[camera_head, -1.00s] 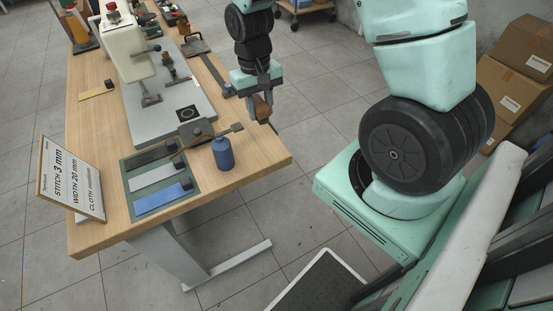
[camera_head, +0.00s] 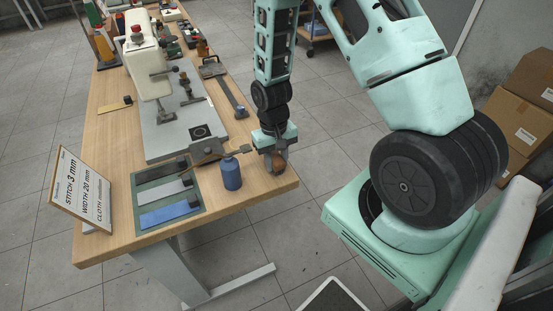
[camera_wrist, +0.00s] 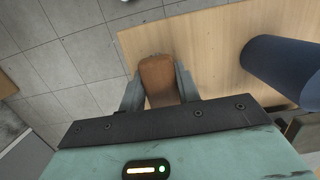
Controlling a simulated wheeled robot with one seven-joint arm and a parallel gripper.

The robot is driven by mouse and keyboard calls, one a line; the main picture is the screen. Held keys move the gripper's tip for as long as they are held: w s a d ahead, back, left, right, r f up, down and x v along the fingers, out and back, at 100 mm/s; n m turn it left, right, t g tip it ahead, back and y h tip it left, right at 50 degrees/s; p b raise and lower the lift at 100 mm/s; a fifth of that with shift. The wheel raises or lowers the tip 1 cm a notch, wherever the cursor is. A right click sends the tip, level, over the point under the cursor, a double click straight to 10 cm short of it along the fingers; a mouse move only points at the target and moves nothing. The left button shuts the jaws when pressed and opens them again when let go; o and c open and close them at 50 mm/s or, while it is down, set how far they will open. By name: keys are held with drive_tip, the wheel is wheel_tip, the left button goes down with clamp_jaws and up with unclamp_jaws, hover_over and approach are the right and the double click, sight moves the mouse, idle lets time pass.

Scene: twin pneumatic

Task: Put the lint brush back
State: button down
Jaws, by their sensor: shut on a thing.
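My gripper (camera_head: 274,160) is at the right front corner of the wooden table, shut on a brown, wooden-looking piece that I take to be the lint brush (camera_head: 278,167). In the wrist view the brush (camera_wrist: 158,78) sits between the two grey fingers (camera_wrist: 160,92), its rounded brown end pointing away from my palm. It overlaps the table top there, near the table's edge. Its underside is hidden, and I cannot tell whether it touches the table.
A blue cylinder (camera_head: 231,174) stands just left of my gripper; it also shows in the wrist view (camera_wrist: 285,68). A dark clamp-like tool (camera_head: 207,150) lies beside it. A green mat (camera_head: 199,199) with fabric strips and a sign (camera_head: 82,189) are further left. The wooden table (camera_head: 256,199) is bare at the front corner.

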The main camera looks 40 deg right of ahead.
sight(273, 155)
drive_tip(key=shift+f, duration=0.15)
drive_tip(key=c, duration=1)
unclamp_jaws()
wheel_tip(273, 155, up, 12)
drive_tip(key=w, duration=0.2)
drive_tip(key=s+a+r+n, duration=0.3)
drive_tip(key=a+r, duration=0.1)
drive_tip(key=a, duration=0.4)
drive_tip(key=s+a+r+n, duration=0.2)
drive_tip(key=s+a+r, duration=0.2)
drive_tip(key=a, duration=0.3)
drive_tip(key=s+a+r+n, duration=0.1)
drive_tip(key=s+a+n, duration=0.1)
drive_tip(key=s, duration=0.2)
drive_tip(key=s+a+r+n+t, duration=0.1)
drive_tip(key=s+a+n, duration=0.1)
drive_tip(key=s+a, duration=0.1)
drive_tip(key=s+a+r+n, duration=0.1)
drive_tip(key=s+a+n, duration=0.1)
drive_tip(key=s, duration=0.3)
drive_tip(key=shift+a+r+t+b, duration=0.2)
drive_tip(key=shift+r+t+b, duration=0.1)
drive_tip(key=shift+b, duration=0.05)
